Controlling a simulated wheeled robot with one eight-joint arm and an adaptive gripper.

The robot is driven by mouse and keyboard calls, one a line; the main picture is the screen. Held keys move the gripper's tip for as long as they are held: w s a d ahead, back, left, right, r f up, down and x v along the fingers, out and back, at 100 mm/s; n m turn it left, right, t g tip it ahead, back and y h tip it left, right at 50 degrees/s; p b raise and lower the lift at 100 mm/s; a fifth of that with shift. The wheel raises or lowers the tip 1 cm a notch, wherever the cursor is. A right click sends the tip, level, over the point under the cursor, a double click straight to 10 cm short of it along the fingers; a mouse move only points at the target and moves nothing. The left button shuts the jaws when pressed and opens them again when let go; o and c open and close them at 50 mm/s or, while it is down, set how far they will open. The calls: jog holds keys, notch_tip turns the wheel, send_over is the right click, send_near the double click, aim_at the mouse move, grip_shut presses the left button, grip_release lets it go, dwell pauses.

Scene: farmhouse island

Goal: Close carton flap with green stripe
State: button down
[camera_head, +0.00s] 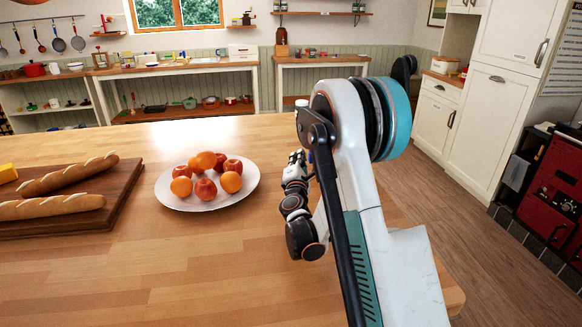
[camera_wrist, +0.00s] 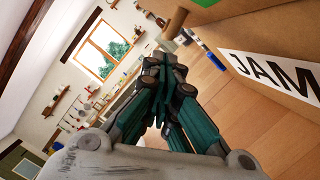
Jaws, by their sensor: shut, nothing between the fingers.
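A brown cardboard carton (camera_wrist: 262,58) with a white label reading "JAM" fills the upper right of the wrist view. A green patch (camera_wrist: 206,3) shows on it at the top edge of that view; I see only a small part, so I cannot tell how its flap stands. My gripper (camera_wrist: 163,62) is shut and empty, with its fingertips left of the carton and apart from it in the picture. In the head view my arm covers the area behind it, and I cannot make out the carton there.
A white plate (camera_head: 167,199) of oranges and apples lies on the wooden island (camera_head: 200,270), left of my arm. A dark board (camera_head: 122,190) with baguettes lies farther left. In the wrist view, a brown object (camera_wrist: 175,22) and a small blue object (camera_wrist: 215,56) show near the carton.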

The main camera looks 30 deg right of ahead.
jog(key=shift+d+r, duration=0.2)
jog(key=shift+d, duration=0.05)
